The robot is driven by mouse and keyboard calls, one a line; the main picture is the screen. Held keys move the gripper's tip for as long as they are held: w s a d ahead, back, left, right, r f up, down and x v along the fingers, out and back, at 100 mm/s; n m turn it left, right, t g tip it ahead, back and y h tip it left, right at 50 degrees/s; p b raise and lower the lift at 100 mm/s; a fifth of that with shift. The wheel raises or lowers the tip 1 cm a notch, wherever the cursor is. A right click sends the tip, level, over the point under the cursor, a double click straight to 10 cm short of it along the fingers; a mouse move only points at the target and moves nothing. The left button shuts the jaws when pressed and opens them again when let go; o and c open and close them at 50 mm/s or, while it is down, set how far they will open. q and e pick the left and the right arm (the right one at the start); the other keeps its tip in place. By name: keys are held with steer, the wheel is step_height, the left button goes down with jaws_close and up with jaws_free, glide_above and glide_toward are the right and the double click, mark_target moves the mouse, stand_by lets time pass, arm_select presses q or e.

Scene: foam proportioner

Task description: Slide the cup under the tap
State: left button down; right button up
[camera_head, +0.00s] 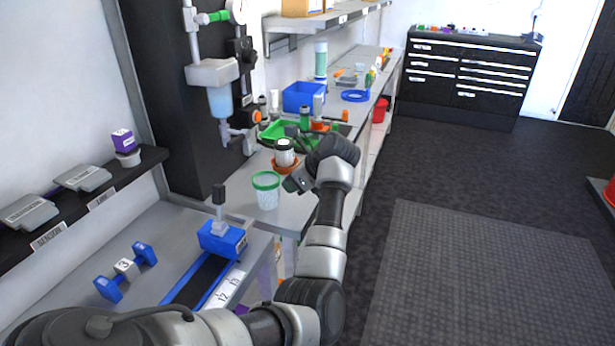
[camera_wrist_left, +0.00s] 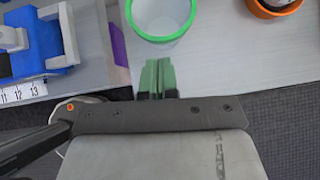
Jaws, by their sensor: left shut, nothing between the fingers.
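The cup (camera_head: 267,194) is clear with a green rim and stands upright on the grey bench. It also shows at the top of the left wrist view (camera_wrist_left: 160,22). The tap (camera_head: 238,138) is at the bottom of the dispenser on the dark column, behind the cup. My left gripper (camera_head: 290,184) is just right of the cup in the head view. In the left wrist view its green fingers (camera_wrist_left: 157,74) are shut and empty, with their tips close to the cup's near side; I cannot tell whether they touch. My right gripper is not in view.
A white jar with a dark lid (camera_head: 284,150) stands in an orange dish (camera_head: 286,165) behind my gripper. A blue slide fixture (camera_head: 222,238) with a scale is to the left. A green tray (camera_head: 285,130) and blue bin (camera_head: 302,97) lie farther back.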

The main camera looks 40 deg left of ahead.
arm_select(q)
steer(key=shift+s+a, duration=0.2)
steer(key=shift+a, duration=0.8)
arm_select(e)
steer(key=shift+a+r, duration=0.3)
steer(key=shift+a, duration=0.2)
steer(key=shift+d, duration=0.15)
arm_select(q)
steer(key=shift+a+f, duration=0.1)
steer(key=shift+a, duration=0.2)
steer(key=a+b, duration=0.1)
steer(key=a, duration=0.2)
steer(key=s+a+b, duration=0.1)
steer(key=a+b, duration=0.1)
steer(key=a, duration=0.2)
steer(key=s+a+b, duration=0.1)
steer(key=a+b, duration=0.1)
steer(key=a, duration=0.1)
steer(key=shift+s+a, duration=0.15)
steer(key=shift+a, duration=0.35)
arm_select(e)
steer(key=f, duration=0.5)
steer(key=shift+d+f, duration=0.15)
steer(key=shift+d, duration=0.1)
arm_select(q)
steer(key=shift+d, duration=0.1)
